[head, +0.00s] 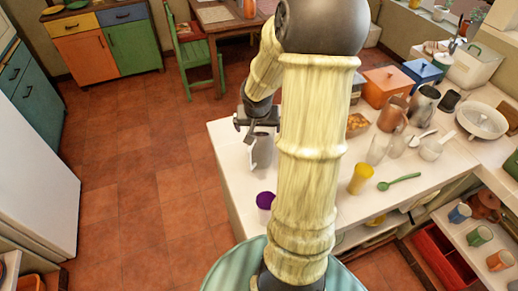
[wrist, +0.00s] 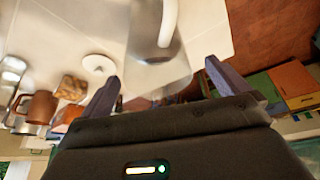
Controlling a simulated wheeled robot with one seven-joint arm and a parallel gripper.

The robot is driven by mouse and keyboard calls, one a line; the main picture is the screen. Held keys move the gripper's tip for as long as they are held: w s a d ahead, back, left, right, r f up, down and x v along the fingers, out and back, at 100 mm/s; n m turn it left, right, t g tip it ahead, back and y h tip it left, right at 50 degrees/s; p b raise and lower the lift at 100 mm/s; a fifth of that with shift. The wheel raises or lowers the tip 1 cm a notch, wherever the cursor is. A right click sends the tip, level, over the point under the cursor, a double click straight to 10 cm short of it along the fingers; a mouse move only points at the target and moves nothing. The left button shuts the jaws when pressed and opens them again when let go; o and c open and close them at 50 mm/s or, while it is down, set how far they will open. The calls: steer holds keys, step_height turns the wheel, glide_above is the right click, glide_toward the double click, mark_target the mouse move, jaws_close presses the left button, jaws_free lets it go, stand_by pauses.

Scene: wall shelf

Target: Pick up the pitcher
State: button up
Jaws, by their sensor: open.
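A grey pitcher (head: 262,153) stands upright at the left end of the white counter in the head view, partly hidden by my arm. In the wrist view the pitcher (wrist: 150,75) looks grey and see-through, with a white curved handle on top in the picture. My gripper (head: 255,130) is right at the pitcher's top in the head view. In the wrist view the fingers of my gripper (wrist: 161,72) are open, one on each side of the pitcher, with gaps visible. I cannot tell whether either finger touches it.
A purple-topped cup (head: 265,201) stands nearer on the counter (head: 228,150). To the right are a yellow cup (head: 360,179), a green spoon (head: 400,181), a copper jug (head: 392,113), a metal jug (head: 423,104) and clear glasses (head: 378,149). Open floor (head: 145,160) lies left of the counter.

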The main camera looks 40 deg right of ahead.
mark_target(261, 132)
steer(key=x, duration=0.2)
steer(key=b+x, duration=0.1)
steer(key=x, duration=0.2)
steer(key=shift+d+f, duration=0.1)
steer(key=shift+d, duration=0.15)
steer(key=shift+s, duration=0.1)
steer(key=shift+c, duration=0.4)
steer(key=c, duration=1.9)
steer(key=shift+r, duration=0.25)
steer(key=shift+c, duration=0.2)
step_height(261, 132, up, 10)
steer(key=p, duration=0.3)
steer(key=shift+f+p, duration=0.2)
steer(key=shift+p, duration=0.2)
